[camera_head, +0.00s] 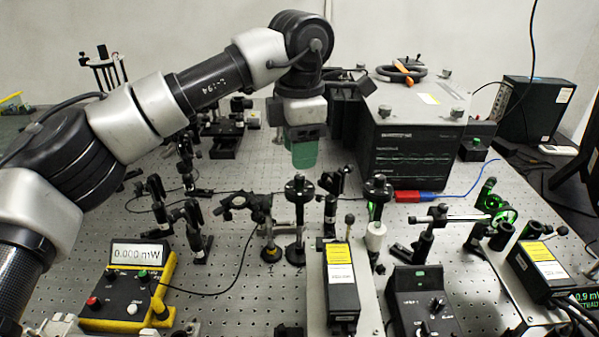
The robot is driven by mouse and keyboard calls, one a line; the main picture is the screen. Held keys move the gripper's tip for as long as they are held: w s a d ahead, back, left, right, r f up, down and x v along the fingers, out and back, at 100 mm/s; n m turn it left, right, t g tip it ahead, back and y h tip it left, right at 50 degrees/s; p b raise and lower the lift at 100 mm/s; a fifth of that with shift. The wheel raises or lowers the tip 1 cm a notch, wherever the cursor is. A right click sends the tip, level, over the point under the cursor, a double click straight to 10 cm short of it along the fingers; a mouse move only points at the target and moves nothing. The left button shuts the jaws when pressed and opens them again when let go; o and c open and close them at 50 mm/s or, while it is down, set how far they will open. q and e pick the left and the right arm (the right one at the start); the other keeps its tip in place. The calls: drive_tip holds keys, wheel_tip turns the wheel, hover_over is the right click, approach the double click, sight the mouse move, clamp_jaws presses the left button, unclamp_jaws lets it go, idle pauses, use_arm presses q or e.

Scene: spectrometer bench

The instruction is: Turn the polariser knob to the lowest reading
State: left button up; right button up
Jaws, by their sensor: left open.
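My left arm reaches in from the left and over the bench. Its left gripper (305,152) points down at the middle, with green at its lower end, and is open. It hangs above and behind a black-topped post mount (299,190), apart from it. A similar round mount (378,188) stands to the right. I cannot tell which part is the polariser knob. The yellow meter (130,298) at the lower left has a display (140,253) reading 0.000 mW. A green-lit display (588,297), cut by the right edge, reads about 0.9. My right gripper is not in view.
A black control box (420,300) with a knob stands at the front. Yellow-labelled modules (340,285) stand beside it and at the right (541,262). A large black box (412,135) stands behind. Several optic posts crowd the perforated bench; bare patches lie at the left middle (95,225).

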sight(299, 176)
use_arm(q)
wheel_tip(299, 176, down, 5)
drive_tip(key=shift+f, duration=0.1)
idle(0.3)
clamp_jaws()
drive_tip(key=shift+n, duration=0.4)
